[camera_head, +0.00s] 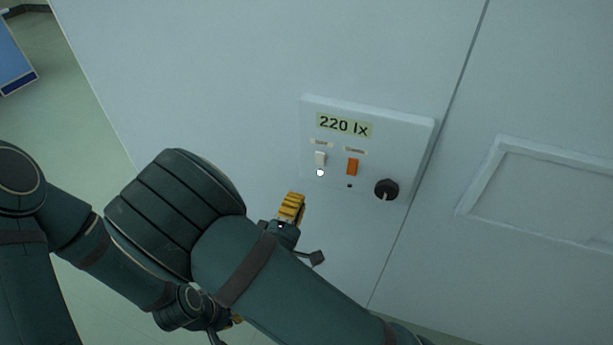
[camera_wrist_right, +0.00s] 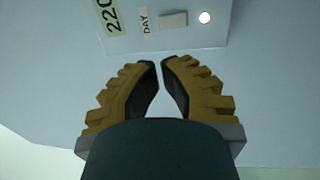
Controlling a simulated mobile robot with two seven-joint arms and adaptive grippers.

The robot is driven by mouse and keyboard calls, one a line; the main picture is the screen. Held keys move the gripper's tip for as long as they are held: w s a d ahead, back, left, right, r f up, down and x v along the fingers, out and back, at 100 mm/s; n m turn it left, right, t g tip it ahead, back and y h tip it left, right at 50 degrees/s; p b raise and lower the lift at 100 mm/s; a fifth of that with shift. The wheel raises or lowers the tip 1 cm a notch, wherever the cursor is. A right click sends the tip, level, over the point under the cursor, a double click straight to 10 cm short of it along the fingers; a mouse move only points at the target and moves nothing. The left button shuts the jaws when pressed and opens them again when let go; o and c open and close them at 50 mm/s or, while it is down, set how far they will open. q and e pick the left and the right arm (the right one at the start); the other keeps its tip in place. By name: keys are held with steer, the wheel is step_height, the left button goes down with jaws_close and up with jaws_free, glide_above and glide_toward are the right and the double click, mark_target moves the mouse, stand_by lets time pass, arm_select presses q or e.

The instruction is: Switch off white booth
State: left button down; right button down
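The white booth's control panel (camera_head: 412,137) is on the wall, with a "220 lx" label (camera_head: 344,125). It carries a white rocker switch (camera_head: 320,158), a lit white lamp (camera_head: 320,173) below it, an orange switch (camera_head: 352,167) and a black knob (camera_head: 386,189). In the right wrist view the white switch (camera_wrist_right: 173,20) is beside a "DAY" label (camera_wrist_right: 145,20) and the lit lamp (camera_wrist_right: 204,17). My right gripper (camera_head: 292,206) is below left of the panel, apart from the switches; its yellow fingertips (camera_wrist_right: 160,62) are nearly together and empty. My left gripper (camera_head: 235,320) is mostly hidden behind my right arm.
A small dark dot (camera_head: 349,186) sits under the orange switch. A recessed frame (camera_head: 545,200) is on the wall to the right, past a vertical seam. A blue object (camera_head: 15,60) stands at the far left on green floor. The wall around the panel is bare.

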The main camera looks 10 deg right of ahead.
mark_target(318, 154)
steer(key=b+x, duration=0.1)
steer(key=x, duration=1.2)
steer(key=shift+w+d, duration=0.15)
steer(key=shift+w, duration=0.05)
